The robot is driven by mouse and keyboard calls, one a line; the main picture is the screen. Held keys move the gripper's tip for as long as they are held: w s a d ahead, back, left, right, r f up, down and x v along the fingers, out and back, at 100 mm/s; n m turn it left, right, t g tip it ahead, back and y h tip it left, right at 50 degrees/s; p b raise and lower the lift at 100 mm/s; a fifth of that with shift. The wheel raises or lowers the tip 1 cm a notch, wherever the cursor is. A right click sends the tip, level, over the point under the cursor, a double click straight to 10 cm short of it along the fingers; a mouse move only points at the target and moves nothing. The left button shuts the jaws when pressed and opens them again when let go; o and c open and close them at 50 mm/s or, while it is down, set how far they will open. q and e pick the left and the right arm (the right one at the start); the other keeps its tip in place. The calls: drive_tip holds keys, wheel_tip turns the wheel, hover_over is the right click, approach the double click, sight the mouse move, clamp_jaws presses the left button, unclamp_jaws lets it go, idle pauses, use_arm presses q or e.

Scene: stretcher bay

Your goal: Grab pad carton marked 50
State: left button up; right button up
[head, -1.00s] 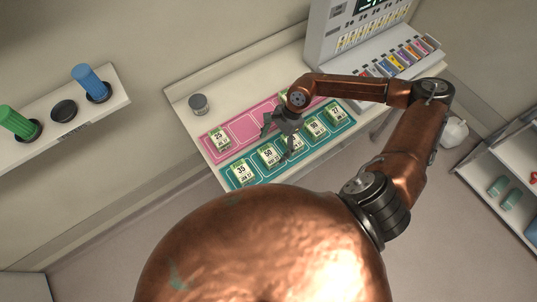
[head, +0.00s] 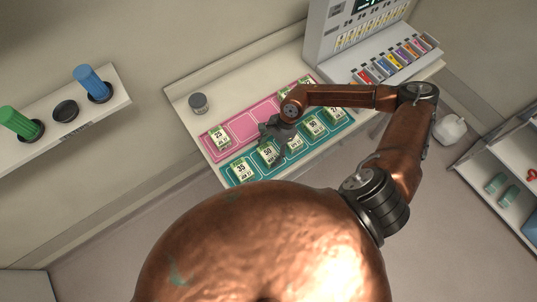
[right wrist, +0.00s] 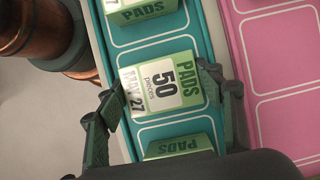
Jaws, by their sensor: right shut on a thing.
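The pad carton marked 50 (right wrist: 163,88) is green and white, with "PADS", "50 pieces" and "MAY 27" on its top in the right wrist view. It lies in a slot of the teal tray (right wrist: 206,30). My right gripper (right wrist: 165,105) has one finger on each side of this carton and is shut on it. In the head view the right gripper (head: 275,148) is over the same carton (head: 267,151), which it partly hides. My left gripper does not show.
Other pad cartons stand close by: one marked 35 (head: 241,170) to the left, one marked 30 (head: 314,124) to the right, and one marked 25 (head: 218,137) on the pink tray (head: 240,127). A dispenser with coloured slots (head: 397,60) stands at right.

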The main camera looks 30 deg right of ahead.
drive_tip(key=c, duration=0.6)
drive_tip(key=shift+c, duration=0.2)
